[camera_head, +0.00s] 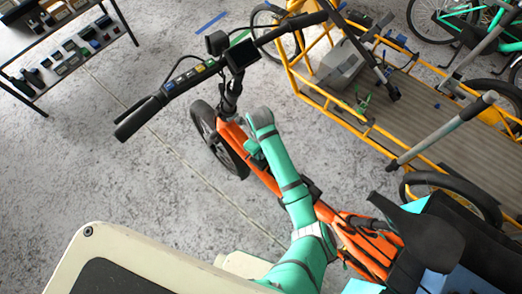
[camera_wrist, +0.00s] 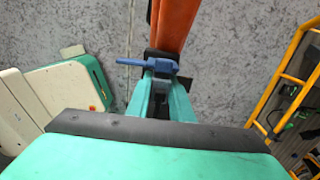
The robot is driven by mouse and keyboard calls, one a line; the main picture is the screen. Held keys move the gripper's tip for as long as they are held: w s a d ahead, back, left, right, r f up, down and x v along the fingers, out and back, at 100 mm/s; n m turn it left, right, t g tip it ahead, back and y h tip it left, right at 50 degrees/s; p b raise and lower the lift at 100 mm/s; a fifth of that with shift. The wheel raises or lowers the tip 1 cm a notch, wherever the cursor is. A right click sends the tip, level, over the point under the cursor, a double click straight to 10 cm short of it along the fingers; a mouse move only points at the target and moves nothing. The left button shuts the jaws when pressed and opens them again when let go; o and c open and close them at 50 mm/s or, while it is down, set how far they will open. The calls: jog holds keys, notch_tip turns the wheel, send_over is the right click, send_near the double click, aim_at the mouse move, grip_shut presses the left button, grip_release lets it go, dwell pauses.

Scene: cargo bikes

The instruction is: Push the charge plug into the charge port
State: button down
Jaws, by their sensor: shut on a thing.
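My gripper (camera_wrist: 161,82) is shut on the blue charge plug (camera_wrist: 158,65), which shows between and just beyond the fingertips in the wrist view. A blue stub of the plug sticks out to the left. The plug's front end is at or close to a dark part on the orange bike frame (camera_wrist: 176,24). The charge port cannot be made out behind the plug, and I cannot tell how far in the plug is. In the head view my teal arm reaches over the orange frame (camera_head: 326,212), and the plug is hidden there.
The orange bike's handlebar (camera_head: 195,75) and front wheel (camera_head: 217,138) are near my arm. A yellow-framed cargo bike (camera_head: 365,124) stands to the right. A table with small items (camera_head: 70,60) is at upper left. Bare grey floor lies between.

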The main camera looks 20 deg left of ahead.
jog(key=shift+f, duration=0.35)
jog(key=c, duration=1.5)
grip_release()
jog(key=shift+r, duration=0.1)
jog(key=shift+r, duration=0.25)
notch_tip(320, 180, up, 10)
jog(key=shift+r, duration=0.1)
jog(key=shift+d, duration=0.1)
